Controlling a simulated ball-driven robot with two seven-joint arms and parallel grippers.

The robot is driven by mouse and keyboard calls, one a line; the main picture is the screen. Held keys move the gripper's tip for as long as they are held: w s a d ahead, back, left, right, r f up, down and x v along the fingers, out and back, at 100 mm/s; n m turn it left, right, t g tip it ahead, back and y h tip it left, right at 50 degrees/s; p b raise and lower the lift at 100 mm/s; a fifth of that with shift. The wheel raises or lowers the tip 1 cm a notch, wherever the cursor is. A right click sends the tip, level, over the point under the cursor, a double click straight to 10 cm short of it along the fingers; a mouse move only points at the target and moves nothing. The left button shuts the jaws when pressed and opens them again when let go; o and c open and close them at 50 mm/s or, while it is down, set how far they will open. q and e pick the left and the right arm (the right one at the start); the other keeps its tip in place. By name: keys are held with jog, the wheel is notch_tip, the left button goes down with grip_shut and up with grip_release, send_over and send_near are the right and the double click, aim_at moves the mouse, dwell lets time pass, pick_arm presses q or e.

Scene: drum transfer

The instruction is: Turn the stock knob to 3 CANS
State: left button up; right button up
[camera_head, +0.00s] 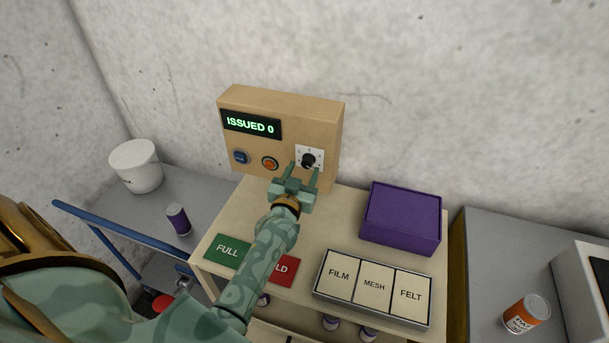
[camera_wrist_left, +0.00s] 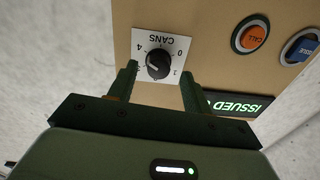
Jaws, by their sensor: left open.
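The stock knob (camera_head: 308,160) is a black round knob on a white dial plate at the right of the tan panel's front. In the left wrist view the knob (camera_wrist_left: 158,65) appears upside down, with CANS and the numbers 0, 1 and 4 readable; a finger hides part of the scale. I cannot tell surely which number its mark points to. My left gripper (camera_head: 303,173) is open, with its fingers (camera_wrist_left: 157,82) on either side of the knob and gaps between. My right gripper is not in view.
The tan panel (camera_head: 285,105) has a display reading ISSUED 0, a blue button (camera_head: 240,157) and an orange button (camera_head: 270,163). On the table are a purple box (camera_head: 402,215), a FILM/MESH/FELT tray (camera_head: 372,318), a green FULL pad (camera_head: 227,251) and a red pad (camera_head: 285,269).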

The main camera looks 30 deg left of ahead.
pick_arm(q)
jog(key=shift+w, duration=0.75)
jog(key=shift+w+a, duration=0.1)
jog(key=shift+w, duration=0.1)
jog(key=shift+s, duration=0.1)
jog(key=shift+c, duration=1.3)
jog(key=shift+r, duration=0.1)
jog(key=c, duration=0.7)
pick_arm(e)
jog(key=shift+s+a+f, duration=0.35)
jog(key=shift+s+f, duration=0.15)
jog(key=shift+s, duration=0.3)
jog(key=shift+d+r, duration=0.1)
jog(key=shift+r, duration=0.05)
